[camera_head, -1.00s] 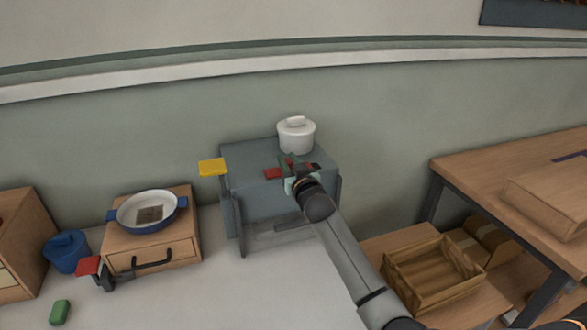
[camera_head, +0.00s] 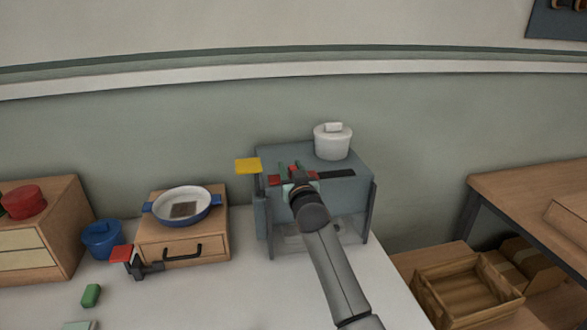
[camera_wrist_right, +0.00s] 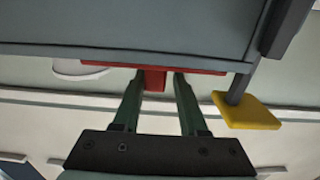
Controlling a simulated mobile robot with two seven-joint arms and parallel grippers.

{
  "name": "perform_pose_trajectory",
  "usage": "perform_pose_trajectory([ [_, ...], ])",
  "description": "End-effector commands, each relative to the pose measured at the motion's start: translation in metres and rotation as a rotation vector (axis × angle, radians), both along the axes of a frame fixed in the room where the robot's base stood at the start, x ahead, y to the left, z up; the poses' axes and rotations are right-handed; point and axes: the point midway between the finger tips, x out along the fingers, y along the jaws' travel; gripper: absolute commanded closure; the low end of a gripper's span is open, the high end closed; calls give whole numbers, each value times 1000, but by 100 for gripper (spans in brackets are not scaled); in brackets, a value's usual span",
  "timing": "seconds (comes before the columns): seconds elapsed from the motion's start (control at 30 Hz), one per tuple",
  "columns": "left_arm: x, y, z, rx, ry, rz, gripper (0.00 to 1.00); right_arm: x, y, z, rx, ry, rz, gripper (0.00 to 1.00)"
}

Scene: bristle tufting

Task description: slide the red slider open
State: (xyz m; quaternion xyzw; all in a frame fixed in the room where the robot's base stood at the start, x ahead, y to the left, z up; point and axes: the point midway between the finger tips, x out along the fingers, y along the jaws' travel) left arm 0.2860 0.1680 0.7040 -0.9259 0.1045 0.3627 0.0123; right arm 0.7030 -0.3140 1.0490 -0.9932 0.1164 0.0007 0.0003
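The red slider (camera_head: 274,180) lies on top of the grey-blue box (camera_head: 275,157). A dark slot (camera_head: 338,174) shows on the top to its right. My right gripper (camera_head: 296,172) is at the slider, and its arm hides part of the box. In the right wrist view the slider (camera_wrist_right: 200,70) is a long red strip with a red handle (camera_wrist_right: 154,80). The green fingers of my right gripper (camera_wrist_right: 160,78) stand on both sides of the handle. The left one is at or very near it; a gap shows at the right one. My left gripper is out of view.
A white lidded pot (camera_head: 332,142) stands on the box. A yellow plate (camera_head: 248,165) on a post is at its left edge, close to the slider. Left of the box are a drawer unit (camera_head: 165,236) with a blue pan (camera_head: 182,205) and a blue pot (camera_head: 101,240).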

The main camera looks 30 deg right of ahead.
Motion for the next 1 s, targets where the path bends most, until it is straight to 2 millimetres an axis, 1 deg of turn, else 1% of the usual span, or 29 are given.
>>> perform_pose_trajectory([
  [0.03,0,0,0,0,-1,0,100,0,1,-1,1,1,1,53],
  [0.1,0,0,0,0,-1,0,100,0,0,-1,0,1,0,45],
  [0.13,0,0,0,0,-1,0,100,0,0,-1,0,1,0,43],
  [0.37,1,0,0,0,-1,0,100,0,-1,0,0,-1,-2,43],
  [0.53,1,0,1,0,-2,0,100,-7,0,0,-1,-1,-2,43],
  [0.67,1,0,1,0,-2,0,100,-22,4,0,0,-1,-2,43],
  [1.0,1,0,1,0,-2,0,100,-76,17,-1,1,0,-1,43],
])
